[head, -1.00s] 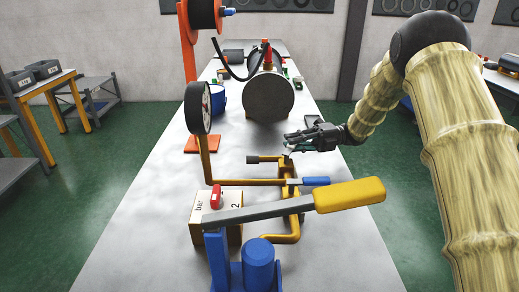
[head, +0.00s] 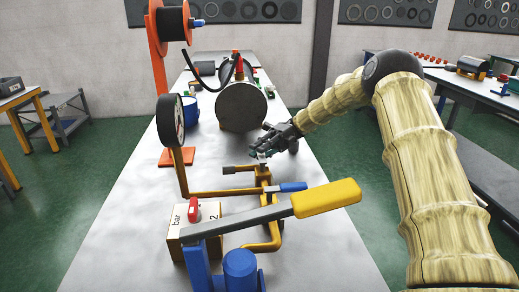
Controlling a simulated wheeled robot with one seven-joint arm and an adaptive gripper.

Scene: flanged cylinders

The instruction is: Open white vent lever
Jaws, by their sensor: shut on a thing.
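The yellow pipe manifold (head: 263,206) stands on the grey table, in front of the large grey cylinder. A small white lever (head: 262,155) shows at the top of its far end, partly covered by my fingers. My dark gripper (head: 265,151) reaches in from the right and is shut on the white lever. The fingers hide most of the lever, so its exact angle is hard to tell. A blue-handled lever (head: 293,187) sits on the manifold just nearer than my gripper.
A long yellow-handled lever (head: 325,198) on a blue pump (head: 240,270) crosses the foreground. A gauge (head: 171,122) stands left on the pipe. A box with a red knob (head: 193,207) is at front left. The large grey cylinder (head: 241,107) stands behind. The table's right front is clear.

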